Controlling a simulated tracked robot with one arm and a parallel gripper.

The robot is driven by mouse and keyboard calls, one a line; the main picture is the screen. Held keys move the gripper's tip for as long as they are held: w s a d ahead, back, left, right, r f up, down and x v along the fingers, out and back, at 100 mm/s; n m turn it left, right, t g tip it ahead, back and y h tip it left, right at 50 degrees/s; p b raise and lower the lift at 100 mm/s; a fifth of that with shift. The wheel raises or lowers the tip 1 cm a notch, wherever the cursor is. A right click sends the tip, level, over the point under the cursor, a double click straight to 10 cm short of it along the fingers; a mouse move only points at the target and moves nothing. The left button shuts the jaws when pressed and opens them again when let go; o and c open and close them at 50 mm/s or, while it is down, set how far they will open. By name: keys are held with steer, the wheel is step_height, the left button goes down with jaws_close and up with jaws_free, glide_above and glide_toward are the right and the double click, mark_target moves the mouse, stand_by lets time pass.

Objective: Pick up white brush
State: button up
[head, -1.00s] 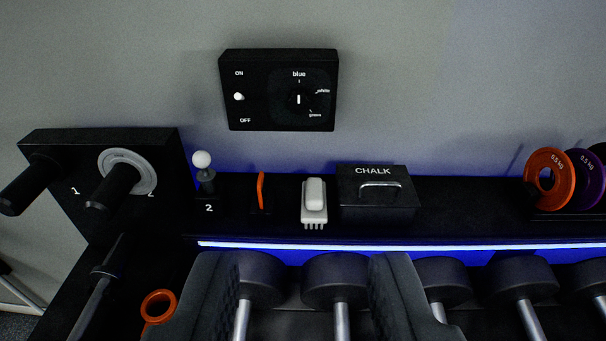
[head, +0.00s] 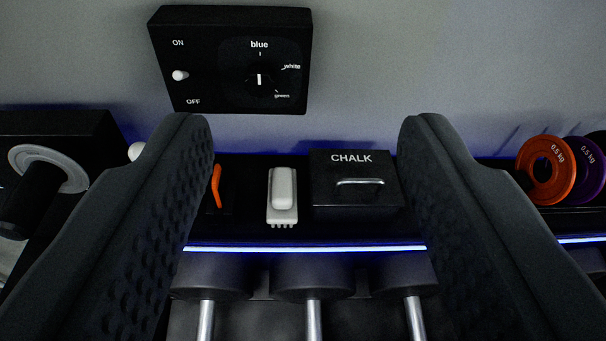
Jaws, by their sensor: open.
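The white brush (head: 283,196) lies on the black shelf (head: 262,231), bristle end toward me, left of the chalk box. My gripper (head: 308,130) is open and empty. Its two dark textured fingers reach up from the lower left and lower right of the picture. The brush shows in the gap between them, left of centre, and neither finger touches it.
The black CHALK box (head: 355,186) stands close right of the brush. An orange clip (head: 216,187) stands to its left. Dumbbells (head: 313,277) sit below the lit shelf edge. A control box (head: 230,60) hangs above. Weight plates (head: 546,170) stand at right.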

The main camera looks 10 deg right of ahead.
steer(key=w+d+r+n+t+h+p, duration=0.2)
steer(key=r, duration=0.5)
steer(key=w+d+r+n+t+h+p, duration=0.2)
steer(key=w+r, duration=0.1)
steer(key=r, duration=0.5)
steer(key=w+a+r+n+t+y+p, duration=0.2)
steer(key=w+a+r+n+p, duration=0.15)
steer(key=a+r+n, duration=0.35)
steer(key=w+a+f+n+g+y+p, duration=0.25)
steer(key=w+a+f+n+y, duration=0.25)
steer(key=w+a+n+y, duration=0.7)
steer(key=n+g+h+p, duration=0.85)
steer(key=n+g, duration=0.45)
steer(key=g, duration=0.2)
glide_above(282, 183)
steer(key=s, duration=0.5)
step_height(282, 183, down, 38)
steer(key=shift+h, duration=0.35)
steer(key=x, duration=0.9)
steer(key=p+x, duration=0.1)
steer(key=x, duration=0.4)
steer(key=shift+w+r, duration=0.15)
steer(key=shift+w, duration=0.25)
steer(key=c, duration=0.7)
